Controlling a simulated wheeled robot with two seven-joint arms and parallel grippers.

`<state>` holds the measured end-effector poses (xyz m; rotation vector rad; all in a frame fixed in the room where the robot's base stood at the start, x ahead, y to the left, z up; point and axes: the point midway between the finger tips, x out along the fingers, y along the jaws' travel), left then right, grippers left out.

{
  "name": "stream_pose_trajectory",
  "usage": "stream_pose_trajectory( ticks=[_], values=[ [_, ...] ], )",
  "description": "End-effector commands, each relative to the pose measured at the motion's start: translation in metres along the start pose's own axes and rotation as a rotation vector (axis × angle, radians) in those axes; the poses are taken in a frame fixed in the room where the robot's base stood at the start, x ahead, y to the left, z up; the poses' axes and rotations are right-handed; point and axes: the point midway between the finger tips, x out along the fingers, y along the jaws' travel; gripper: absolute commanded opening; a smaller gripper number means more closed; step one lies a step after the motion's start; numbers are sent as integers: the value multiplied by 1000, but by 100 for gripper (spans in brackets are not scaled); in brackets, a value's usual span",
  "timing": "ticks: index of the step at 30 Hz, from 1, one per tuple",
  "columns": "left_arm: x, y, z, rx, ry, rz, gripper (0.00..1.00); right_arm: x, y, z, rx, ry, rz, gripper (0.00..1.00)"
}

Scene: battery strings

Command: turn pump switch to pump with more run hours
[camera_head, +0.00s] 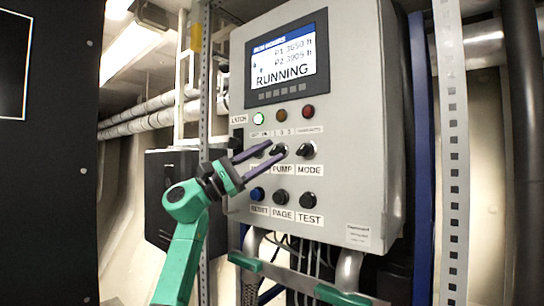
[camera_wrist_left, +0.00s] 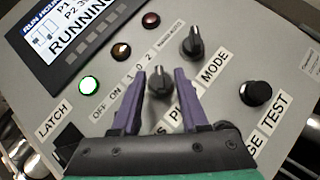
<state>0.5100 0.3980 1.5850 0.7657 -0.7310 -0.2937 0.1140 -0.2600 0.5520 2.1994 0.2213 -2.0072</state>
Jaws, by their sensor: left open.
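The pump switch (camera_head: 279,149) is a black knob above the PUMP label on the grey cabinet. It also shows in the left wrist view (camera_wrist_left: 160,82), its mark pointing roughly up toward the middle of the 1 0 2 scale. The display (camera_head: 286,62) reads RUN HOURS, P1 about 3650 h, P2 about 3905 h, and RUNNING; the digits are slightly blurred. My left gripper (camera_head: 277,150) is open, its purple fingers pointing at the panel. In the left wrist view the gripper (camera_wrist_left: 160,75) has one finger on each side of the pump switch; contact cannot be told.
The mode switch (camera_head: 305,150) is just right of the pump switch. A blue button (camera_head: 257,195) and black buttons for PAGE (camera_head: 281,198) and TEST (camera_head: 308,200) sit below. A green lamp (camera_head: 259,118) is lit. A perforated metal post (camera_head: 452,150) stands at the right.

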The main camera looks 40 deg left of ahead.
Motion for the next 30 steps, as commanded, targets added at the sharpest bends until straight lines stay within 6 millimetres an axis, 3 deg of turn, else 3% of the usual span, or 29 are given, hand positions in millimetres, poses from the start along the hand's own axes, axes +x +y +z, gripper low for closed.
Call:
stream_pose_trajectory(
  ticks=[1, 6, 13, 18, 30],
  values=[
    [-16, -6, -4, 3, 3, 1, 44, 15, 0, 1, 0, 0, 0, 0],
    [-68, -8, -7, 4, 5, 0, 44, 48, -1, 4, 0, 0, 0, 0],
    [-121, -5, -4, 1, 3, -1, 44, 75, -2, 7, 0, 0, -1, 0],
    [-132, -2, -2, 0, 1, -2, 44, 77, -2, 7, 0, 0, -1, 0],
    [-131, -1, -1, 1, 0, -2, 44, 76, -2, 7, 0, 0, -1, 0]
  ],
)
